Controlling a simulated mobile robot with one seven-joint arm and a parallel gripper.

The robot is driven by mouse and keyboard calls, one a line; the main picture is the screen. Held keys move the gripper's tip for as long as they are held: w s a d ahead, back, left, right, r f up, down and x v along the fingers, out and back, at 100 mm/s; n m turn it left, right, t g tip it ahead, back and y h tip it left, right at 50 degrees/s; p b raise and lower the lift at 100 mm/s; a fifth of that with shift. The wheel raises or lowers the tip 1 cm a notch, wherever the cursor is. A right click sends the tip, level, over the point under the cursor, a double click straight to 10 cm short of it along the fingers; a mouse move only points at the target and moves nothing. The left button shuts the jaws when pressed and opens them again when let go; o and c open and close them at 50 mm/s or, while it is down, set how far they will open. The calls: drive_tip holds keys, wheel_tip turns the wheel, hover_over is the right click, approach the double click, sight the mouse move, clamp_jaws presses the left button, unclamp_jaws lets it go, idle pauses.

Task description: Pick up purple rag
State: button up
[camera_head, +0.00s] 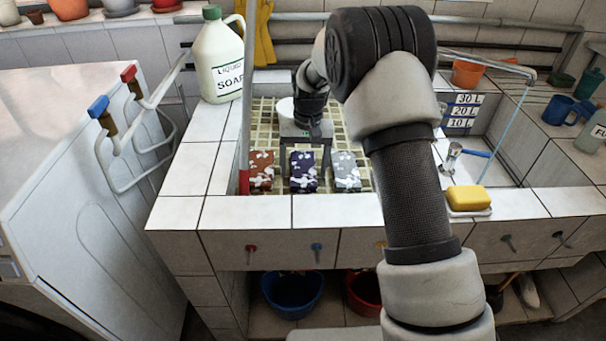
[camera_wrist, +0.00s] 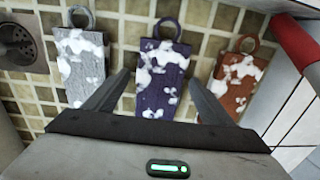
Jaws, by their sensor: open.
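The purple rag (camera_head: 303,172) lies in the tiled sink between two other rags, spotted with white foam. In the wrist view the purple rag (camera_wrist: 163,78) has a loop at its top end and lies between and beyond my gripper's fingers. My gripper (camera_wrist: 160,92) is open and empty, with one finger on each side of the rag's lower part. I cannot tell how high the fingers are above it. In the head view my arm reaches over the sink and its end is partly hidden behind my own links.
A grey rag (camera_wrist: 82,65) lies left of the purple one and a brown-red rag (camera_wrist: 237,80) lies right of it in the wrist view. A drain (camera_wrist: 17,45) is at the far left. A soap jug (camera_head: 217,60) and a yellow sponge (camera_head: 468,198) stand on the rim.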

drive_tip(key=c, duration=1.2)
drive_tip(key=shift+o, duration=0.2)
drive_tip(key=shift+r, duration=0.1)
